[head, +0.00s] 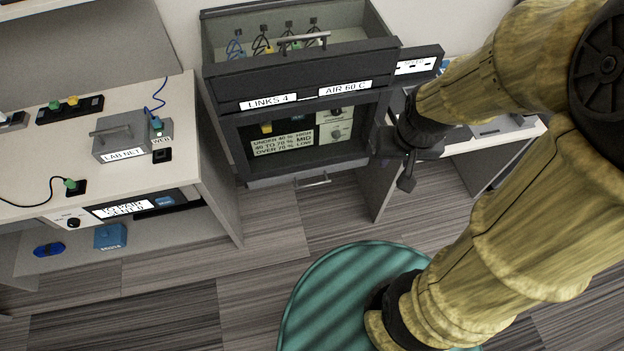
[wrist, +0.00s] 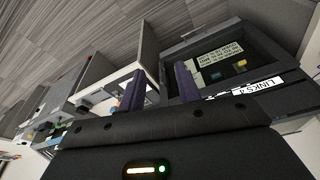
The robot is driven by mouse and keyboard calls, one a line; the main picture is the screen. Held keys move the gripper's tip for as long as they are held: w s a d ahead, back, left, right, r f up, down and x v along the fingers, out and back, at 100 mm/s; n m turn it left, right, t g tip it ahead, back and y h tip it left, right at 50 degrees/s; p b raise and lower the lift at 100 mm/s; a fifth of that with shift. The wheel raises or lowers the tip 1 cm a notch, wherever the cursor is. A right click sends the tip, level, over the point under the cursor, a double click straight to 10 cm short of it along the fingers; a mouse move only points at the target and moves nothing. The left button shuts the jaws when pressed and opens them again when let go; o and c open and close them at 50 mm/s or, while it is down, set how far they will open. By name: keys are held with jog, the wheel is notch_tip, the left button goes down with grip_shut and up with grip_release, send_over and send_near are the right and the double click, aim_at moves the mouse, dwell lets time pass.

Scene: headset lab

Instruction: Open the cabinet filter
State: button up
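The dark cabinet (head: 310,86) stands at the back centre, with labels reading "LINKS 4" and "AIR 60 C" on its front. Its lower bay (head: 350,150) shows a sign about percentages (head: 281,143) and a panel with knobs (head: 336,125). One bar handle (head: 303,38) shows at the top and another (head: 313,181) at the bottom edge. I cannot tell which part is the filter. My gripper (head: 407,170) is just right of the cabinet front. In the wrist view my gripper (wrist: 158,85) has two dark fingers apart with nothing between them; the cabinet (wrist: 240,80) is to their right.
A left bench (head: 60,135) carries a grey "LAB NET" box (head: 122,136) and plugs; a blue box (head: 110,236) sits beneath. A right bench (head: 470,145) stands beyond my arm. Floor before the cabinet is clear.

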jog(key=shift+s, duration=0.1)
jog(key=w+f+t+y+b, duration=0.1)
jog(key=w+f+b, duration=0.5)
jog(key=f, duration=0.6)
jog(key=w+f+t+y+b, duration=0.15)
jog(key=w+f+b, duration=0.25)
jog(key=f+b, duration=0.65)
jog(key=w+f+t+y+b, duration=0.15)
jog(key=w+f+b, duration=0.4)
jog(key=f, duration=0.85)
jog(key=a+f+m+t+y+b, duration=0.2)
jog(key=f+m+t+y+b, duration=0.1)
jog(key=f+b, duration=0.5)
jog(key=s+a+f+m+t+y+b, duration=0.1)
jog(key=a+f+m+t+y+b, duration=0.1)
jog(key=f+b, duration=0.6)
jog(key=a+f+m+t+y+b, duration=0.3)
jog(key=f+b, duration=0.4)
jog(key=f, duration=0.5)
jog(key=shift+s+f+m+t+y+b, duration=0.25)
jog(key=shift+m+t+y+b, duration=0.2)
jog(key=shift+m, duration=0.25)
